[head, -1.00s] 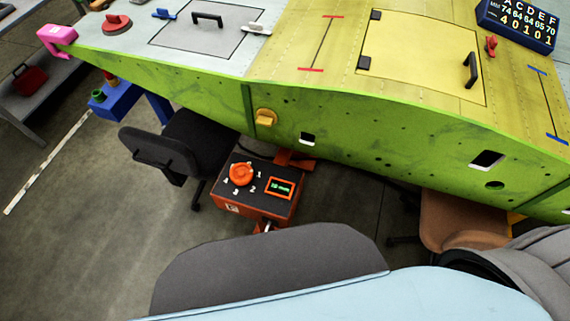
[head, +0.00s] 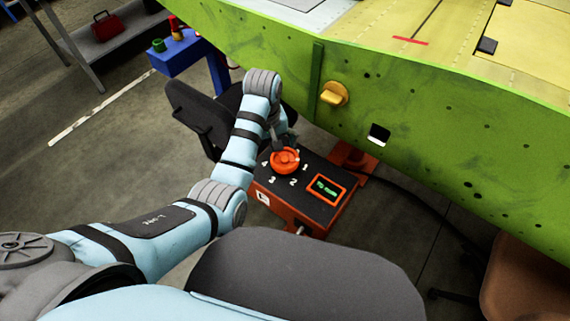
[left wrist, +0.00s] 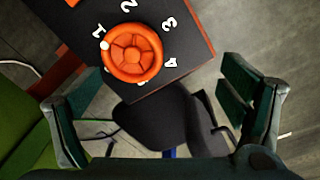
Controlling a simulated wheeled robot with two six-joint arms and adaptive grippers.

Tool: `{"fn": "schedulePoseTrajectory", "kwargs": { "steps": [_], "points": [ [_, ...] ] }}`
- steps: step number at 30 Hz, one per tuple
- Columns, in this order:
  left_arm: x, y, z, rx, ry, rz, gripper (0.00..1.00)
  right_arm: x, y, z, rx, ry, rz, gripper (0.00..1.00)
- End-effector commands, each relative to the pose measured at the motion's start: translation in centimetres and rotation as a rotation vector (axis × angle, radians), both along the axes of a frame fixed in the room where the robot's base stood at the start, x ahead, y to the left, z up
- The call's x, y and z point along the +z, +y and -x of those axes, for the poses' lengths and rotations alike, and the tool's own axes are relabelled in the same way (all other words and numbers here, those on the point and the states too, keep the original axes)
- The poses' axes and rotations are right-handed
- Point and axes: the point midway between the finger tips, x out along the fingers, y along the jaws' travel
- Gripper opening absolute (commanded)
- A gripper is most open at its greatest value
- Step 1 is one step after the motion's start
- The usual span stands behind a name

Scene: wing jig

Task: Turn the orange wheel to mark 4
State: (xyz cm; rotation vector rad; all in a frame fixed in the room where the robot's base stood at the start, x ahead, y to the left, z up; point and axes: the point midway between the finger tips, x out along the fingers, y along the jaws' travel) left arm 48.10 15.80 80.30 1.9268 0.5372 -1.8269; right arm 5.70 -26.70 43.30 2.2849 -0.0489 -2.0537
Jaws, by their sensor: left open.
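The orange wheel (head: 284,160) sits on top of a dark-topped orange box (head: 318,200), with white marks 1 to 4 around it. It also shows in the left wrist view (left wrist: 133,55), where a white dot on its rim lies beside mark 1 (left wrist: 98,32); mark 4 (left wrist: 171,63) is on the opposite side. My left gripper (head: 283,139) is just behind the wheel in the head view, partly hidden by its own wrist. In the left wrist view its fingers (left wrist: 163,100) are wide apart with nothing between them, and the wheel lies beyond them. My right gripper is not in view.
A small green-lit display (head: 326,187) is on the box beside the wheel. The green wing panel (head: 420,120) with a yellow knob (head: 334,93) rises behind. A black chair (head: 205,115) stands close by my left arm. A cable runs along the floor at the right.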

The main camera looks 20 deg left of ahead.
Motion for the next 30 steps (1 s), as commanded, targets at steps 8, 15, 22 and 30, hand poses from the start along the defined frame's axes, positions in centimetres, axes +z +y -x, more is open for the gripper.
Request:
{"fn": "schedulePoseTrajectory", "kwargs": {
  "steps": [8,15,22,30],
  "points": [
    [6.3,-3.0,-3.5,0.082,0.063,-0.013,0.90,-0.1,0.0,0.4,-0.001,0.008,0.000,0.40],
    [0.4,-2.9,-3.4,0.082,0.066,-0.013,0.90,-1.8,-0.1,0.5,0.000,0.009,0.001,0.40],
    [-5.7,-2.9,-3.4,0.081,0.063,-0.012,0.90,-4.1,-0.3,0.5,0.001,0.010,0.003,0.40],
    [-7.6,-2.9,-3.5,0.081,0.060,-0.012,0.90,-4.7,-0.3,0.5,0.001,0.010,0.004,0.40]
  ]
}}
